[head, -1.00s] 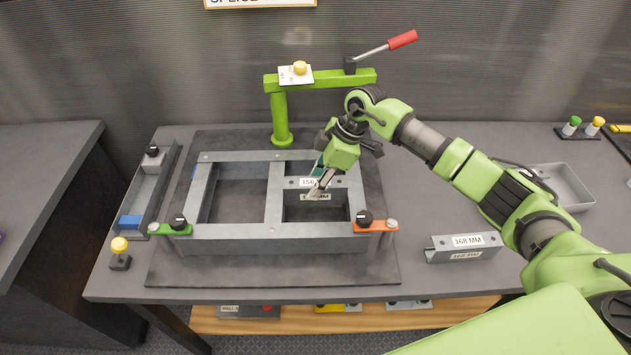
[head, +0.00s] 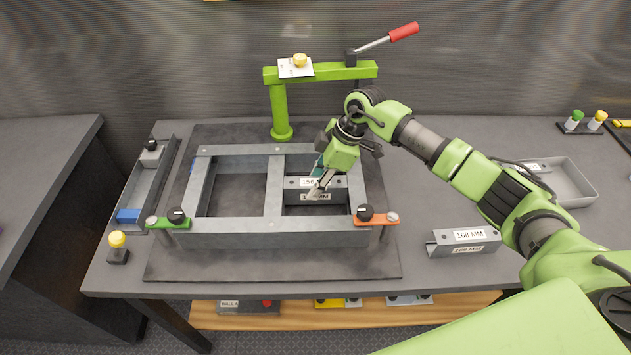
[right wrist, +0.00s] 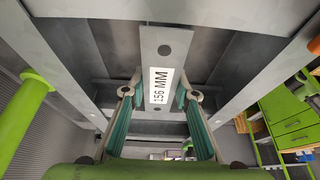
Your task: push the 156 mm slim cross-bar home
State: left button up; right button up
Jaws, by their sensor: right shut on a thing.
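The 156 mm slim cross-bar (head: 337,184) is a grey bar with white labels. It lies inside the right opening of the grey frame (head: 240,239), between the middle bar (head: 273,190) and the right side rail (head: 357,190). My right gripper (head: 317,190) reaches down from above and is shut on the cross-bar. In the right wrist view the gripper's fingers (right wrist: 160,98) stand on both sides of the cross-bar (right wrist: 164,50), near its "156 MM" label. I cannot tell whether its ends touch the rails. My left gripper is not in view.
A green post with an arm (head: 330,73) and red-handled lever (head: 403,32) stands behind the frame. A green clamp (head: 170,223) and an orange clamp (head: 375,218) sit at the near corners. A 168 mm bar (head: 465,243) and a grey tray (head: 572,182) lie to the right.

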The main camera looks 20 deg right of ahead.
jog(key=shift+f, duration=0.45)
jog(key=o, duration=1.2)
jog(key=shift+o, duration=0.2)
jog(key=v, duration=1.2)
jog(key=shift+s+d, duration=0.1)
